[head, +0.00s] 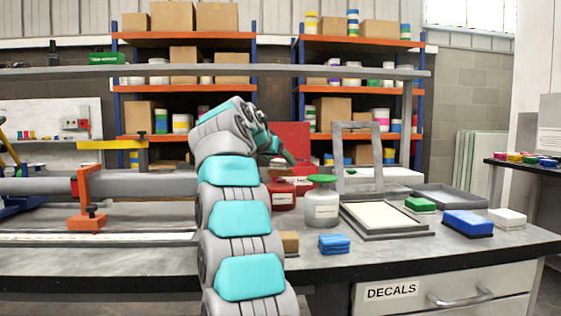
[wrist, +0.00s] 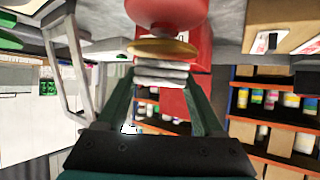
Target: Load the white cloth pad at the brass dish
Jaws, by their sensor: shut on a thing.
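The white cloth pad (wrist: 161,76) is a small folded stack between the two teal fingers of my gripper (wrist: 160,88) in the wrist view, which looks upside down. My gripper is shut on it. The brass dish (wrist: 162,47) is a round gold-coloured disc on the red bottle (wrist: 165,14). The pad's end is right by the dish's edge; I cannot tell whether they touch. In the head view the red bottle (head: 282,193) stands on the bench just right of my arm. There the pad is not discernible.
A clear bottle with a green top (head: 321,205) stands right of the red one. A framed screen (head: 388,217), blue folded cloths (head: 334,244), a tan block (head: 289,242), a green block (head: 420,205), a blue block (head: 467,222) and a white block (head: 506,217) crowd the bench's right side.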

